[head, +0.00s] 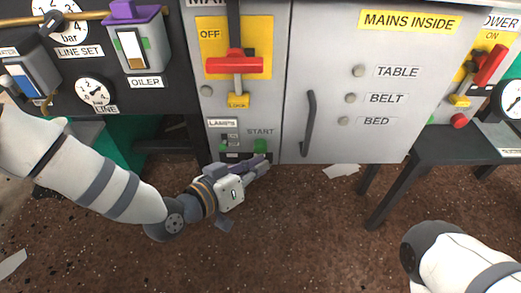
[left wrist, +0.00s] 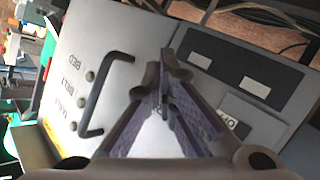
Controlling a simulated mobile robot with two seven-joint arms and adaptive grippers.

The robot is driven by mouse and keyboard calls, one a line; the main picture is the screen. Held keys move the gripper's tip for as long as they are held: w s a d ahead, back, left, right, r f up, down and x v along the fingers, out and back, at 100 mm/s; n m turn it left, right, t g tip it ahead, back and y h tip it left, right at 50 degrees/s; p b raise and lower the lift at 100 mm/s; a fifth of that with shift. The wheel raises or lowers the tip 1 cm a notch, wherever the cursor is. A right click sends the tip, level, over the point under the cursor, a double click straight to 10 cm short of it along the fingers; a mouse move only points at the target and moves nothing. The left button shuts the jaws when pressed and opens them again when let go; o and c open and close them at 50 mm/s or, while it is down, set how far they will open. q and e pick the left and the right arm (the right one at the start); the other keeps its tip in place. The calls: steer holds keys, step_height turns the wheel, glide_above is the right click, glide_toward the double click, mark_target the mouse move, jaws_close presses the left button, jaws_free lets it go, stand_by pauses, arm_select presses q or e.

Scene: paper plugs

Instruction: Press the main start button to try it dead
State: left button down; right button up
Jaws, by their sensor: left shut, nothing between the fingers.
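The main cabinet carries a green START button (head: 260,146) low on its left panel, under the START label. My left gripper (head: 264,160) is shut and empty, its fingertips just below that button in the head view; I cannot tell whether they touch it. In the left wrist view the shut fingers (left wrist: 170,75) stand in front of the cabinet face, and I cannot make out the button there. My right gripper is out of view.
A cabinet door with a dark handle (head: 309,122) and lamps marked TABLE, BELT and BED is to the right; the handle also shows in the left wrist view (left wrist: 96,95). A dark bench (head: 455,150) stands further right. A yellow lock tag (head: 238,101) hangs below the red handle.

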arm_select(q)
steer(key=shift+w, duration=0.2)
steer(key=shift+w, duration=0.5)
stand_by(0.8)
steer(key=shift+s, duration=0.15)
steer(key=shift+s+p, duration=0.4)
steer(key=shift+s, duration=0.4)
steer(key=shift+s, duration=0.1)
